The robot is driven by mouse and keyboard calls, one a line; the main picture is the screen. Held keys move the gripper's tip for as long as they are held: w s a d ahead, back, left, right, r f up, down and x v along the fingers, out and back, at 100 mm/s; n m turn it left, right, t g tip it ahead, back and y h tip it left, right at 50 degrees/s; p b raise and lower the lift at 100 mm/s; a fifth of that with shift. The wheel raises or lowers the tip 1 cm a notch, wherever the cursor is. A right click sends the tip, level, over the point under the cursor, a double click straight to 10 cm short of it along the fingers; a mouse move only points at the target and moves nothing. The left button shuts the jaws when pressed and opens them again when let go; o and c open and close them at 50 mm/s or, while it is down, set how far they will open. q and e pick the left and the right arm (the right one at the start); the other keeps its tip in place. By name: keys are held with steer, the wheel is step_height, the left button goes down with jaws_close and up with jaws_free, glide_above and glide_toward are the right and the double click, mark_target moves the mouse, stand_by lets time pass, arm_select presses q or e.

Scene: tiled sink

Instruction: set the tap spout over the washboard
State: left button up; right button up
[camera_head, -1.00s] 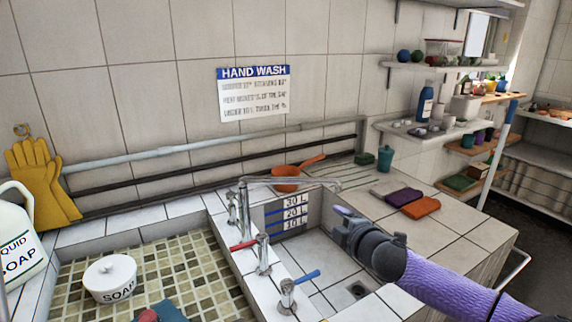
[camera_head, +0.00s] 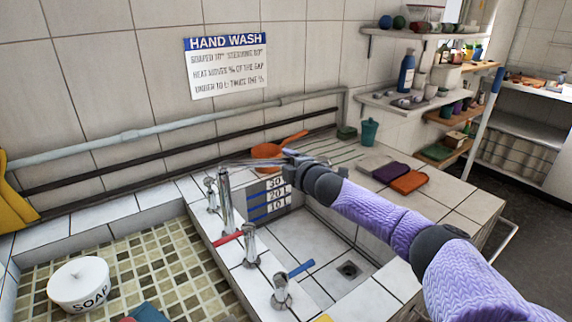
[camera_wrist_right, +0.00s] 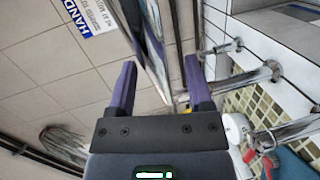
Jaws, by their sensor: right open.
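The chrome tap has an upright post (camera_head: 226,200) on the tiled divider between the two basins. Its spout (camera_head: 255,162) reaches right from the post top, over the far edge of the right basin. My right gripper (camera_head: 288,165) is at the spout's outer end. In the right wrist view my right gripper (camera_wrist_right: 160,85) is open, and a shiny bar, apparently the spout (camera_wrist_right: 154,60), lies between its fingers; contact cannot be told. I cannot clearly pick out a washboard; a teal thing (camera_head: 145,312) is cut off at the bottom of the head view. My left gripper is not in view.
A red-handled tap (camera_head: 249,245) and a blue-handled tap (camera_head: 283,290) stand in front of the post. An orange pan (camera_head: 268,151) lies behind the spout. A soap pot (camera_head: 78,284) stands in the mosaic-floored left basin. The right basin floor (camera_head: 320,250) is clear.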

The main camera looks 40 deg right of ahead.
steer(key=shift+w+d, duration=0.15)
steer(key=shift+w, duration=0.55)
steer(key=shift+c, duration=0.2)
jaws_close()
steer(key=shift+f, duration=0.1)
stand_by(0.8)
